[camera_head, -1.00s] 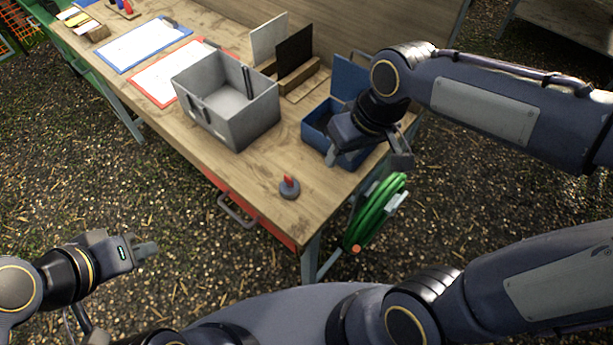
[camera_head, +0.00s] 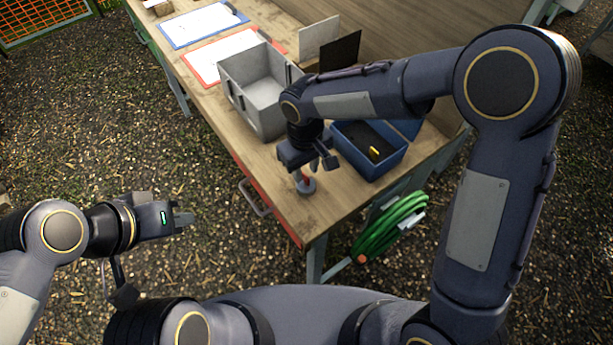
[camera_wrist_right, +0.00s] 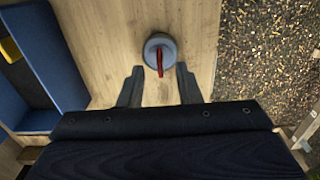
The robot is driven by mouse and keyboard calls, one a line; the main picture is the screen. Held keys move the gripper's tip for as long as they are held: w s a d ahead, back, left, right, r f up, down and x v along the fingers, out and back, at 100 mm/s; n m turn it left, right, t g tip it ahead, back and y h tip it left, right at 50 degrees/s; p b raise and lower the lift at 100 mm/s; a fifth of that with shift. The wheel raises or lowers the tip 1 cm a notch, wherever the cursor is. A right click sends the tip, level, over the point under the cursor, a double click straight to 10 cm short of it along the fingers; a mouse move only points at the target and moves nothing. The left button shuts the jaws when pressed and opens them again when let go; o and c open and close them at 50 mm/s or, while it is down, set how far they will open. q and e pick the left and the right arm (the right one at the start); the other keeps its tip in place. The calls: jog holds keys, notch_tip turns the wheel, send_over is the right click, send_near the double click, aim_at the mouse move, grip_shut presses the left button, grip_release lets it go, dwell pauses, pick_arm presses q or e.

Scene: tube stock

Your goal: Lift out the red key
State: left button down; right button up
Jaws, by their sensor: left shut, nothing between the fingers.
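The red key (camera_wrist_right: 160,60) stands in a round grey base (camera_wrist_right: 151,44) on the wooden table, near its front corner. In the head view the red key (camera_head: 307,180) and its base (camera_head: 307,188) show just below my right gripper (camera_head: 308,172), which points down over them. In the right wrist view my right gripper (camera_wrist_right: 159,84) is open, its two fingers apart with nothing between them. The key is a little ahead of the fingertips, roughly centred between them. My left gripper (camera_head: 184,219) is shut and empty, off the table at the left.
An open blue box (camera_head: 372,172) with a yellow piece (camera_head: 375,151) inside stands right of my right gripper. A grey bin (camera_head: 250,99) stands behind it to the left. A green hose coil (camera_head: 391,228) hangs at the table's end. Bare tabletop (camera_head: 262,162) lies left of the key.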

aim_at(306, 175)
jog(key=shift+f, duration=1.6)
jog(key=shift+c, duration=0.4)
grip_shut()
